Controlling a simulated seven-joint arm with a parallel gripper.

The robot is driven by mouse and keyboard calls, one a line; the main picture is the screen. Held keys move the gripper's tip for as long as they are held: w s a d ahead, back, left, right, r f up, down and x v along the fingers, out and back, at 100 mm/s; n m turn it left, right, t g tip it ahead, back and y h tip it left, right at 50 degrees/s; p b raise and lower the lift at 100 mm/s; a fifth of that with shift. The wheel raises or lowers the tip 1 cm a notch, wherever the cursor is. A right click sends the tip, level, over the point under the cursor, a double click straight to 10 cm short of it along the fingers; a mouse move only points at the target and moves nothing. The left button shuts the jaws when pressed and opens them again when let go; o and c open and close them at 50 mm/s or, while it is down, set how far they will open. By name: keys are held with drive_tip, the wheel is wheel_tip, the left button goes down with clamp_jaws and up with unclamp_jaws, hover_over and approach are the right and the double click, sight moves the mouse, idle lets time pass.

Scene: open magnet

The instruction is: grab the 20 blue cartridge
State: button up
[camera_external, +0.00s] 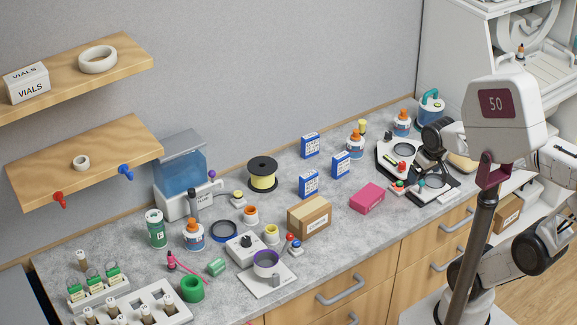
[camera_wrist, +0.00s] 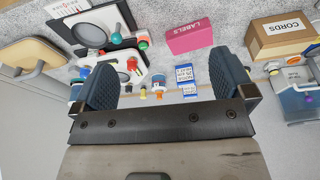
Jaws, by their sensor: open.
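Three small blue-and-white boxes, possibly the cartridges, stand on the grey counter in the external view: the back one (camera_external: 310,145), the right one (camera_external: 341,164) and the front one (camera_external: 309,184). Their print is too small to read, so I cannot tell which is 20.
A pink LABELS box (camera_external: 367,197) and a cardboard CORDS box (camera_external: 309,216) stand near the blue boxes. A yellow spool (camera_external: 263,174) is to their left. A white head marked 50 (camera_external: 505,112) on a dark pole blocks part of the right side.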

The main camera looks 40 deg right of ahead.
drive_tip(key=w+a+t, duration=0.2)
drive_tip(key=w+t, duration=0.1)
drive_tip(key=w, duration=1.2)
drive_tip(key=t, duration=0.6)
hover_over(313, 138)
wheel_tip(313, 138, down, 8)
drive_tip(key=shift+w+f, duration=0.25)
drive_tip(key=shift+f, duration=1.75)
drive_tip(key=shift+f, duration=1.9)
drive_tip(key=shift+x, duration=1.4)
